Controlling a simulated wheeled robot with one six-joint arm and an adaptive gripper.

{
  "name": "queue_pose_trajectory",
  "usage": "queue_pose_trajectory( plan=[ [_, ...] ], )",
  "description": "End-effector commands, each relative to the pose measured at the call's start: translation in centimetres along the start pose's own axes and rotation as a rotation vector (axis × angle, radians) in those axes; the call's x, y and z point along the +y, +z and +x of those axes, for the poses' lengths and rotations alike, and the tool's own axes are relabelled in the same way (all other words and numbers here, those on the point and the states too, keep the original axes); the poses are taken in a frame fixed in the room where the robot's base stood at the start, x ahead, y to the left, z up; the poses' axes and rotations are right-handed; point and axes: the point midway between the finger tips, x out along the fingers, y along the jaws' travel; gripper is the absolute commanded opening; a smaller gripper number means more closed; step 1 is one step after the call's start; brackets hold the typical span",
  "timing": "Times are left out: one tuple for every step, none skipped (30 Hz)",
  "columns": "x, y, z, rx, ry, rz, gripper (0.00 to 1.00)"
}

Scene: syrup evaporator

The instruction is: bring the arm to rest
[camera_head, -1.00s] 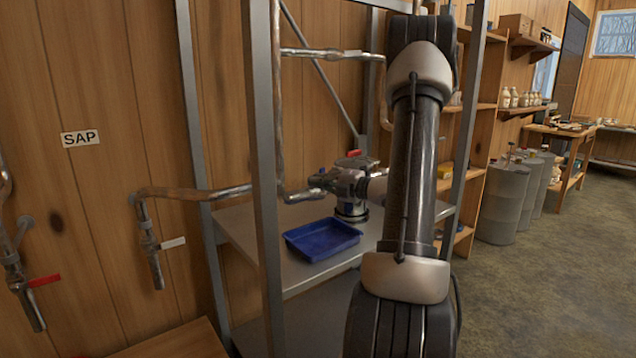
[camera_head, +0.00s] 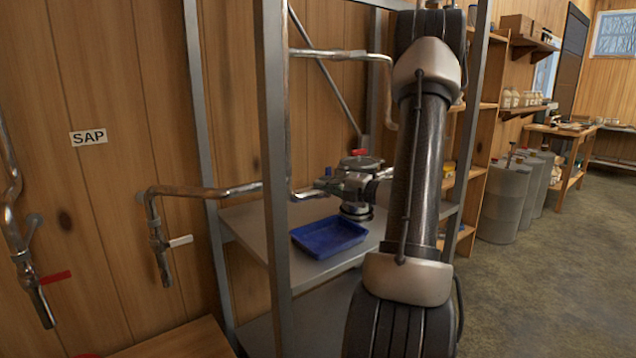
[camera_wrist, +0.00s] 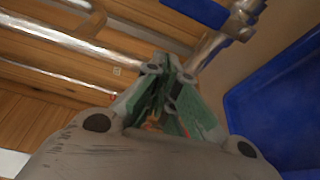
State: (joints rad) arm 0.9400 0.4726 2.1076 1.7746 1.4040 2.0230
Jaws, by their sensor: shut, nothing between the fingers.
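My gripper (camera_head: 345,188) is inside the metal shelf frame, above the shelf board and beside the metal canister. Its fingers are seen closely in the wrist view (camera_wrist: 165,85), where they are together with nothing visible between them. My arm stands upright in front of the rack and hides part of its right side. A blue tray (camera_head: 330,237) lies on the shelf board below and left of the gripper. The blue tray also fills the right of the wrist view (camera_wrist: 280,105).
A grey rack post (camera_head: 274,180) stands left of my arm. Pipes (camera_head: 215,191) run along the wooden wall; one valve has a white lever (camera_head: 181,241). Grey drums (camera_head: 505,200) stand right, beside open floor.

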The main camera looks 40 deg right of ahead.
Motion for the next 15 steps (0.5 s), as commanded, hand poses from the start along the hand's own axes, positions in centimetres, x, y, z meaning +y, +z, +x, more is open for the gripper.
queue_pose_trajectory(
  plan=[
    [0.0,0.1,-1.0,-0.003,-0.001,0.0,0.0],
    [0.0,0.1,-1.6,-0.003,0.0,0.0,0.0],
    [0.0,0.1,-2.3,-0.004,0.0,0.0,0.0],
    [-0.1,0.1,-2.9,-0.003,0.0,0.0,0.0],
    [-0.1,0.1,-3.4,-0.004,-0.001,0.0,0.0],
    [-0.1,0.1,-4.2,-0.003,0.0,0.0,0.0],
    [-0.1,0.0,-4.6,-0.002,0.0,-0.001,0.0],
    [-0.1,0.1,-5.1,-0.003,0.0,-0.001,0.0],
    [-0.1,0.1,-5.5,-0.002,0.0,-0.001,0.0],
    [-0.2,0.0,-5.8,-0.002,0.0,-0.001,0.0],
    [-0.2,0.0,-6.1,-0.001,0.0,-0.001,0.0],
    [-0.2,0.0,-6.4,-0.001,0.0,-0.001,0.0],
    [-0.2,0.0,-6.5,0.0,0.0,-0.001,0.0],
    [-0.2,0.0,-6.6,0.0,0.001,-0.001,0.0],
    [-0.2,0.0,-6.7,0.0,0.001,-0.001,0.0]
  ],
)
